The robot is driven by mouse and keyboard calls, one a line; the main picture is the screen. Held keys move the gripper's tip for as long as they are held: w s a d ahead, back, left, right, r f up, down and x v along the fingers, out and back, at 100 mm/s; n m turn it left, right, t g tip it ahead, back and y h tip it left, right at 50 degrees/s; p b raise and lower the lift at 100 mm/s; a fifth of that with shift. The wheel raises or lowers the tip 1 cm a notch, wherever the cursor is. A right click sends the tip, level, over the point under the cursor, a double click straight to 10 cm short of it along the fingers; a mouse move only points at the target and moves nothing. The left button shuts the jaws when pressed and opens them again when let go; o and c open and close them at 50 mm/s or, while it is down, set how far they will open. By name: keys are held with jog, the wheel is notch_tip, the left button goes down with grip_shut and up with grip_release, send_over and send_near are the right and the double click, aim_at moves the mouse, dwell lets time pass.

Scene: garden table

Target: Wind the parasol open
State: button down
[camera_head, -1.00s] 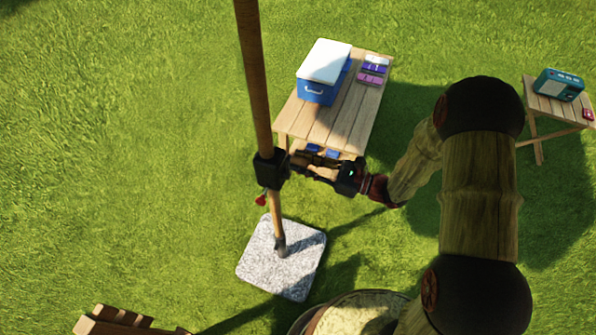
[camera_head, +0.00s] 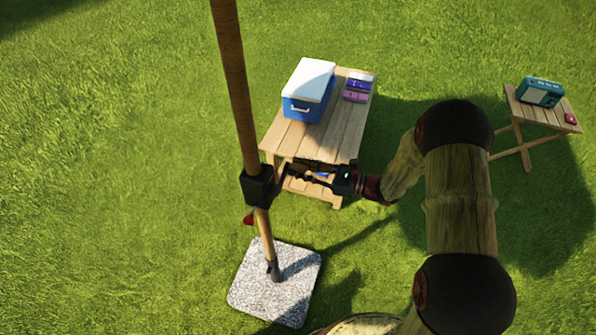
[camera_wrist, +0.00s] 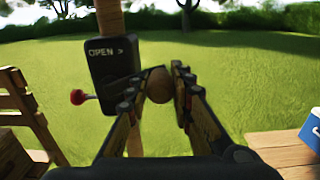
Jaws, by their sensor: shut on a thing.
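The parasol's wooden pole (camera_head: 236,90) rises out of the top of the head view; its canopy is out of view. A black winder housing (camera_head: 257,187) is on the pole. In the wrist view the housing (camera_wrist: 113,65) reads "OPEN >" and has a red knob (camera_wrist: 77,97) on its left side. My gripper (camera_head: 297,170) is to the right of the housing. In the wrist view my gripper (camera_wrist: 165,80) is shut on the round brown crank knob (camera_wrist: 159,88), between its fingertips. The crank arm is partly hidden by the fingers.
A speckled stone base (camera_head: 295,290) holds the pole. A side table (camera_head: 525,107) with a teal radio (camera_head: 540,91) is at right. Grass lies open at left.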

jog(key=s+a+f+b, duration=0.2)
jog(key=s+f+b, duration=0.2)
jog(key=s+f, duration=0.3)
jog(key=shift+s+a+f, duration=0.15)
jog(key=shift+a+f, duration=0.15)
jog(key=shift+f, duration=1.75)
